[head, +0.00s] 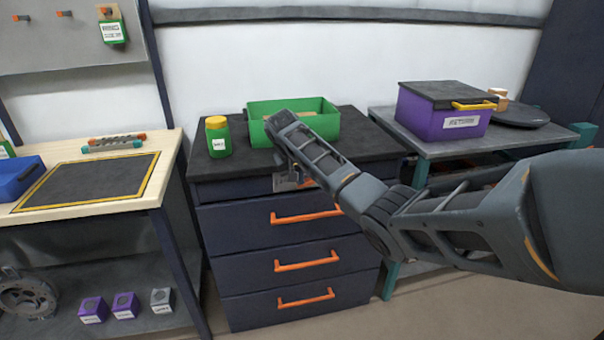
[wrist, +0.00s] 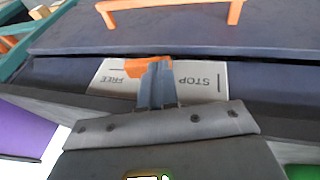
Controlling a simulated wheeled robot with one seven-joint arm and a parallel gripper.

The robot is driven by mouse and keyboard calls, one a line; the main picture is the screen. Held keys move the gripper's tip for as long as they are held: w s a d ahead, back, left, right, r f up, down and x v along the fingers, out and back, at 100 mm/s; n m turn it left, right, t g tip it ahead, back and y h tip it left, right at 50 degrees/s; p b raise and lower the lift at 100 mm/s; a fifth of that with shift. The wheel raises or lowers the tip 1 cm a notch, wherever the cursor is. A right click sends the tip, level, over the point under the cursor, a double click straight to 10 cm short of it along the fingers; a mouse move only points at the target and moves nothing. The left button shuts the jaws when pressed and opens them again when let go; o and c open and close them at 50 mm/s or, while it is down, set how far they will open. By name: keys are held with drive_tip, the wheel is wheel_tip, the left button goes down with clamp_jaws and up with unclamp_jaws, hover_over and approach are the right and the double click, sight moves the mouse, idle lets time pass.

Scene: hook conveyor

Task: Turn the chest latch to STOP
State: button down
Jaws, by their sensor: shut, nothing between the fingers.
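The chest (head: 235,222) is dark blue with orange drawer handles. On its top front strip is a pale plate (wrist: 208,82) marked FREE and STOP, upside down in the wrist view. The orange latch (wrist: 148,63) lies on this plate, its visible end toward the FREE side. My gripper (wrist: 157,80) is shut and empty, its fingers in front of the plate between the two words. The fingertips overlap the latch in the picture; I cannot tell whether they touch it. In the head view my gripper (head: 291,178) is at the chest's front, largely hiding plate and latch.
On the chest top stand a green bin (head: 325,124) and a green jar with yellow lid (head: 217,137), close to my arm. A purple box (head: 440,112) stands on the right table. A wooden bench (head: 100,200) is at left.

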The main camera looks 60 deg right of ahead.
drive_tip(key=shift+w+a+f+p, duration=0.25)
drive_tip(key=shift+w+f+p, duration=0.05)
drive_tip(key=shift+f+p, duration=0.25)
drive_tip(key=shift+w+a+f+p, duration=0.25)
drive_tip(key=shift+w+f+p, duration=0.05)
drive_tip(key=shift+f+p, duration=0.2)
drive_tip(key=shift+f, duration=0.2)
idle(0.3)
drive_tip(key=w+a+r, duration=0.1)
drive_tip(key=a+r, duration=0.1)
drive_tip(key=r, duration=0.1)
drive_tip(key=w+a+r+p, duration=0.1)
drive_tip(key=w+a+r, duration=0.1)
drive_tip(key=a, duration=0.1)
drive_tip(key=w+a+r, duration=0.2)
drive_tip(key=a+r, duration=0.1)
drive_tip(key=shift+w+r, duration=0.2)
drive_tip(key=shift+r, duration=0.1)
drive_tip(key=shift+w+a+r, duration=0.2)
drive_tip(key=shift+a+r, duration=0.1)
drive_tip(key=shift+r, duration=0.1)
drive_tip(key=shift+f, duration=0.15)
